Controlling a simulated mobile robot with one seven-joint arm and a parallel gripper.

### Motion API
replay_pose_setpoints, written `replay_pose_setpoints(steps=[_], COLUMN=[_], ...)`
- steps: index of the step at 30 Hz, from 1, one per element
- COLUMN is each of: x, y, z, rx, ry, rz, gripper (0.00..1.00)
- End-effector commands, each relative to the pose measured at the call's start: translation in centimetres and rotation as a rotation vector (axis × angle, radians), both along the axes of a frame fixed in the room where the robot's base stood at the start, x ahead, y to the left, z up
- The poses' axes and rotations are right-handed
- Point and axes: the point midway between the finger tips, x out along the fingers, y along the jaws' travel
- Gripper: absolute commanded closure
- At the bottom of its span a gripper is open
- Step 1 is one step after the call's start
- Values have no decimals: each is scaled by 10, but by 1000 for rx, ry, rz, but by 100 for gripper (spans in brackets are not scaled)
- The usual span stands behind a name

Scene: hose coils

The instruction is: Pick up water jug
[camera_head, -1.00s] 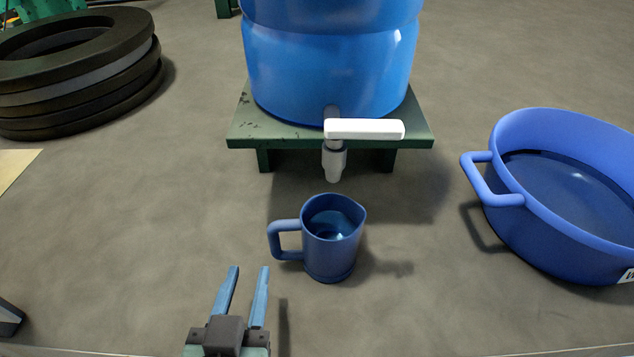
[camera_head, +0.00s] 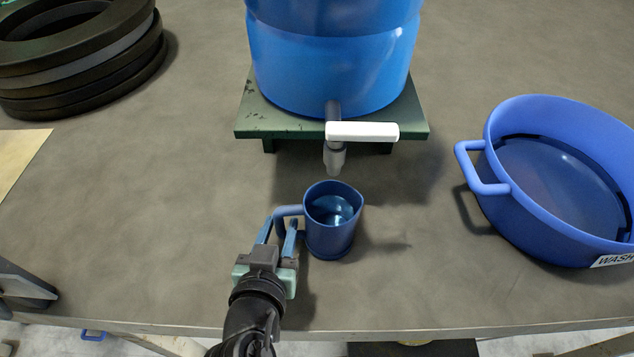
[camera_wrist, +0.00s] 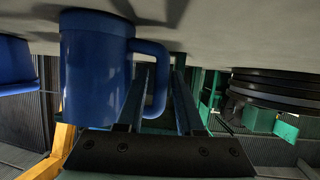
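The blue water jug (camera_head: 330,235) stands upright on the grey table below the tap, with water visible inside. Its handle (camera_head: 287,211) points left. My gripper (camera_head: 279,229) reaches in from the front left, its two blue fingers on either side of the handle's outer bar. In the wrist view, which looks upside down, the jug (camera_wrist: 92,70) fills the left and its handle (camera_wrist: 160,85) lies between the spread fingers. A gap shows between the handle and the right finger. Contact with the left finger cannot be told.
A large blue water barrel (camera_head: 333,60) stands on a green stand (camera_head: 250,122) behind the jug; its tap (camera_head: 362,131) overhangs nearby. A blue wash basin (camera_head: 560,225) is at right. Black coils (camera_head: 90,75) are back left. The table's front edge is close.

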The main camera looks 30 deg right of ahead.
Motion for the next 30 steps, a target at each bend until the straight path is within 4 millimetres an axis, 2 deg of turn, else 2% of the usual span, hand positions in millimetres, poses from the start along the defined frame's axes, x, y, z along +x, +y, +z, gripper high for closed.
replay_pose_setpoints(steps=[9,20,26,30], x=[27,32,32,32], y=[-21,-25,-25,-24], z=[-16,-20,-20,-20], rx=[-1,-1,0,0], ry=[-1,-1,0,0], rz=[-1,0,0,0], gripper=[64,64,100,100])
